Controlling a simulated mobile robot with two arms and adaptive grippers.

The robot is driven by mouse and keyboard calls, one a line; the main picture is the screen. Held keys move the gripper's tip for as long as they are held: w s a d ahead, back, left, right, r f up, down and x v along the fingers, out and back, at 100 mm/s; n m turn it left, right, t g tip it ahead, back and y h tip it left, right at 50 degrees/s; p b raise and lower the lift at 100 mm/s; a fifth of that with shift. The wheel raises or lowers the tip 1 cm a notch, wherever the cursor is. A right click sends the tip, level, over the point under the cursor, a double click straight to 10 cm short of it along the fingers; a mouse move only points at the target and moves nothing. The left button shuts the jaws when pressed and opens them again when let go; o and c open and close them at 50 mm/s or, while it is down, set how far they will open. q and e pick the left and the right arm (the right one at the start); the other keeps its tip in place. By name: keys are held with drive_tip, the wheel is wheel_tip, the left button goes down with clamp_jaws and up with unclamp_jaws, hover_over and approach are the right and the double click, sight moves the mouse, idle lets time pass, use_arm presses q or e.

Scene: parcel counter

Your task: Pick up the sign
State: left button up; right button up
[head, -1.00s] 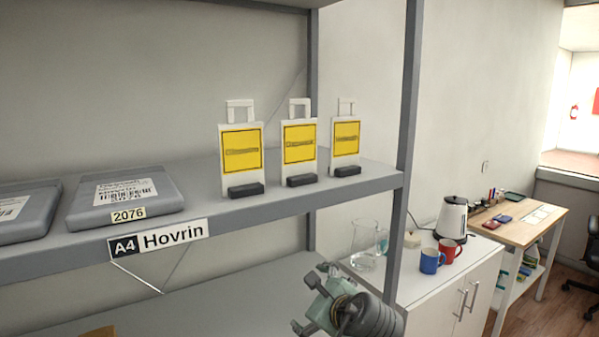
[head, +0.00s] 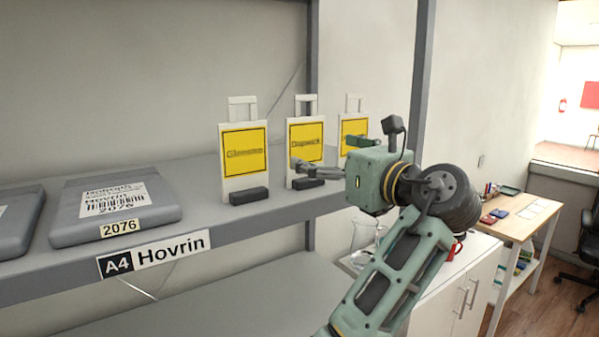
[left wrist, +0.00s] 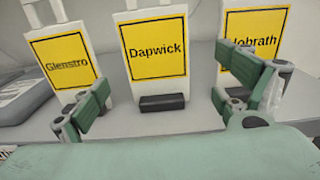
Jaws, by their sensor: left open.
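Three white signs with yellow panels stand upright in dark bases on the shelf. The left one, Glenstro as far as it can be read, (head: 243,150) stands clear. The middle sign, Dapwick, (head: 304,132) is partly behind my left gripper (head: 325,156). In the left wrist view the Dapwick sign (left wrist: 155,50) stands ahead, framed between the two open fingers (left wrist: 165,92). The gripper is empty and apart from it as far as I can see. My right gripper is not in view.
Grey parcels (head: 115,203) lie on the shelf to the left, above an "A4 Hovrin" label (head: 153,254). A shelf post (head: 423,80) rises at the right. A white cabinet with a glass jug (head: 364,236) stands beyond. The shelf between parcel and signs is clear.

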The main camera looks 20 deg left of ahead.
sight(306, 151)
use_arm(q)
drive_tip(key=shift+w+a+r, duration=0.15)
drive_tip(key=shift+w+a, duration=0.05)
drive_tip(key=shift+a, duration=0.1)
drive_tip(key=shift+w+a+r+p, duration=0.25)
drive_tip(key=shift+a+p, duration=0.2)
drive_tip(key=shift+p, duration=0.2)
drive_tip(key=p+x, duration=0.2)
drive_tip(key=x, duration=0.2)
drive_tip(key=shift+s+f, duration=0.1)
drive_tip(key=shift+a+f, duration=0.1)
drive_tip(key=shift+a, duration=0.15)
drive_tip(key=shift+d, duration=0.2)
drive_tip(key=c, duration=1.3)
drive_tip(key=shift+c, duration=0.4)
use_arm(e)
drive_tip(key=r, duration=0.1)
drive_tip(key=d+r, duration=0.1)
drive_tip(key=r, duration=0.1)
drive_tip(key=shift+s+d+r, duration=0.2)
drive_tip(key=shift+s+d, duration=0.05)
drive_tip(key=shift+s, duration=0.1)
